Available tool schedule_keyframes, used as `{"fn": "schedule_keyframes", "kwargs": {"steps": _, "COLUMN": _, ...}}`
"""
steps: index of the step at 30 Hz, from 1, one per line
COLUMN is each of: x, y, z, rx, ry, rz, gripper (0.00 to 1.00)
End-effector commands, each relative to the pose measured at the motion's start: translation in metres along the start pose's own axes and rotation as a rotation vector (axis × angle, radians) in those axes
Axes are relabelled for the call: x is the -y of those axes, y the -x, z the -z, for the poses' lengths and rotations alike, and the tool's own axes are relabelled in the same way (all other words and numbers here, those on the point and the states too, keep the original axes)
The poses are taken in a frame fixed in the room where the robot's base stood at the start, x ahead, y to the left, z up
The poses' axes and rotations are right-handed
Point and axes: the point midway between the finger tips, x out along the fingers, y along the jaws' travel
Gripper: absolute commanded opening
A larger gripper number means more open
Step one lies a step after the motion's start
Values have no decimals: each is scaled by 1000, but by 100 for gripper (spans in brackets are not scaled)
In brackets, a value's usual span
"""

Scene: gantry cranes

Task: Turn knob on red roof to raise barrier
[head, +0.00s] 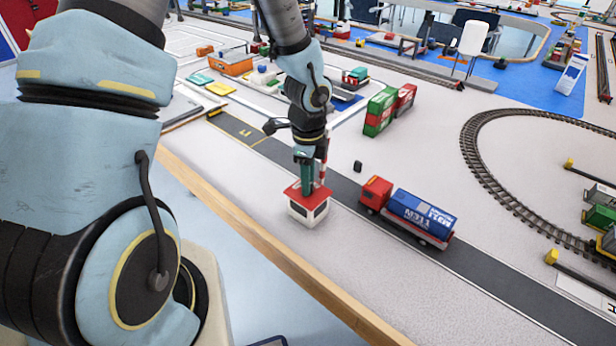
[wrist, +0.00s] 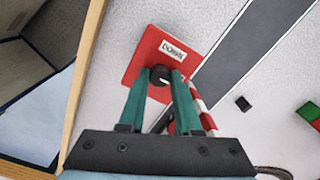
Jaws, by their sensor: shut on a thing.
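The small white booth with a red roof (head: 308,209) stands beside the grey road, near the wooden table edge. In the wrist view, the red roof (wrist: 148,45) carries a label reading "DOWN". A black knob (wrist: 159,76) sits on the roof between the two green fingers. My gripper (head: 306,183) points down onto the roof, and in the wrist view my gripper (wrist: 161,80) is shut on the knob. The red and white striped barrier (wrist: 201,107) shows just right of the fingers; it also shows, standing up, behind my gripper in the head view (head: 324,165). Its lower end is partly hidden.
A red truck with a blue tank (head: 420,215) stands on the road right of the booth. A small black block (head: 358,166) lies near the road. Green and red containers (head: 388,109) stand farther back. The wooden edge (head: 270,250) runs in front.

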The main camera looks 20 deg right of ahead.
Motion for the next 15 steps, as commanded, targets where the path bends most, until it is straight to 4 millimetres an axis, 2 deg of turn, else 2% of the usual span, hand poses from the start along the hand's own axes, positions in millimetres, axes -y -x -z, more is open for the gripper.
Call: {"fn": "schedule_keyframes", "kwargs": {"steps": 15, "x": 0, "y": 0, "z": 1, "rx": -1, "ry": -55, "rz": 2, "gripper": 0}}
